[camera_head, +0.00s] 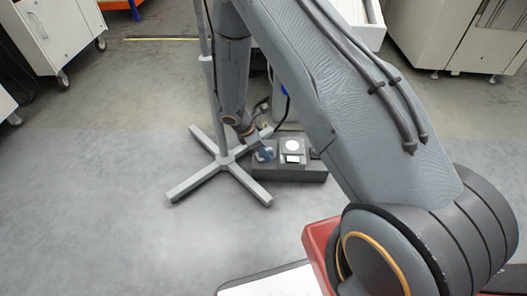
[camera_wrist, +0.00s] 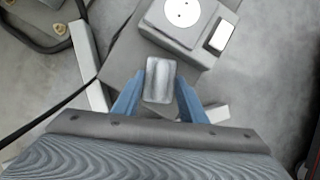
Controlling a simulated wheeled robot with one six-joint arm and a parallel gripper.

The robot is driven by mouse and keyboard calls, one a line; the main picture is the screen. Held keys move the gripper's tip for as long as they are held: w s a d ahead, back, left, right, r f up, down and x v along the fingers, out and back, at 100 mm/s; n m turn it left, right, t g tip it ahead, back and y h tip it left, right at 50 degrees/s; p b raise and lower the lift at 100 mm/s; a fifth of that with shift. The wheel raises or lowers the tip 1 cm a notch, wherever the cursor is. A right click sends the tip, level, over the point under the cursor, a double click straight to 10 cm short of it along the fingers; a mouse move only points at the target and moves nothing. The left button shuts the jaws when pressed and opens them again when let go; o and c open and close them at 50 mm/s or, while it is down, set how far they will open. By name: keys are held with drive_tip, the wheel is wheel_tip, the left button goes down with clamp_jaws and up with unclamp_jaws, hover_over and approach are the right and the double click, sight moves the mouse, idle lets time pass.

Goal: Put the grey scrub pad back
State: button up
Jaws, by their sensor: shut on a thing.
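The grey scrub pad (camera_wrist: 159,80) is a small light-grey block with rounded corners in the wrist view. My gripper (camera_wrist: 159,92) has its blue fingers on both sides of it, shut on it. In the head view my gripper (camera_head: 265,154) is at the left end of a low dark-grey box (camera_head: 292,175) on the floor. The pad is too small there to make out clearly. In the wrist view the pad is over or at the box's top (camera_wrist: 122,68); I cannot tell whether it touches.
A grey block with a white disc (camera_head: 292,145) and a small white-topped piece (camera_head: 292,159) sit on the box. A grey stand with crossed feet (camera_head: 223,161) is close on the left, its pole beside my arm. Open floor (camera_head: 90,190) lies farther left.

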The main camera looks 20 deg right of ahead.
drive_tip(key=o, duration=1.4)
drive_tip(key=p+v, duration=0.6)
drive_tip(key=v, duration=0.6)
